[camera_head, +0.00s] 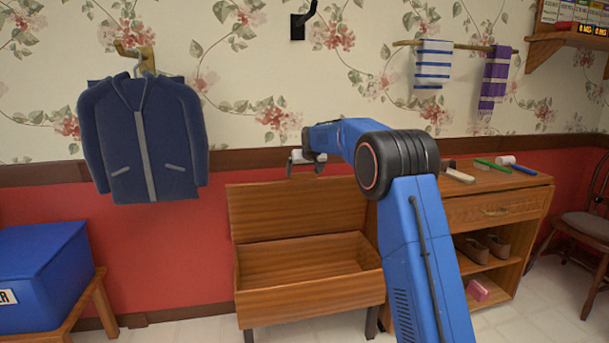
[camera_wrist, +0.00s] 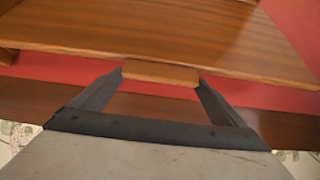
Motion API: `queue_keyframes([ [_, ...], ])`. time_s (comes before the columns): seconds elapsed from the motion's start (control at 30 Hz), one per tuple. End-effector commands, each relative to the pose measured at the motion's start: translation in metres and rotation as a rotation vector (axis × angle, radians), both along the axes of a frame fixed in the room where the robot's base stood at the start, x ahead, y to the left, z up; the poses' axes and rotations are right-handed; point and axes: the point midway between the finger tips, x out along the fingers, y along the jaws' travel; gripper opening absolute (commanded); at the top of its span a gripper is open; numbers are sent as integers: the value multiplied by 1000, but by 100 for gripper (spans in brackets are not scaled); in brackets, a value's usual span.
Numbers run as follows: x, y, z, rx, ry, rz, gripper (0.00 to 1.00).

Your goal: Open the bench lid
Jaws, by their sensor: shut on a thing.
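The wooden bench (camera_head: 310,297) stands against the red lower wall. Its lid (camera_head: 297,210) is raised and stands close to upright at the back, so the empty inside of the bench shows. My gripper (camera_head: 304,160) is at the lid's top edge in the head view. In the wrist view my gripper (camera_wrist: 158,82) has its two fingers on either side of a small wooden handle (camera_wrist: 160,73) on the lid's edge (camera_wrist: 150,45), shut on it.
A blue box (camera_head: 45,275) sits on a low wooden stand at left. A wooden cabinet (camera_head: 500,209) with brushes on top stands right of the bench, and a chair (camera_head: 588,225) is at far right.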

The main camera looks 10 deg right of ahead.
Motion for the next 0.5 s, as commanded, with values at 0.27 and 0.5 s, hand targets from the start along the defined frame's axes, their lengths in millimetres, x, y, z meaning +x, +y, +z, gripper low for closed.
queue_keyframes([
  [0.27,1,1,6,1,-11,1,54],
  [0.5,1,0,4,1,-7,1,100],
])
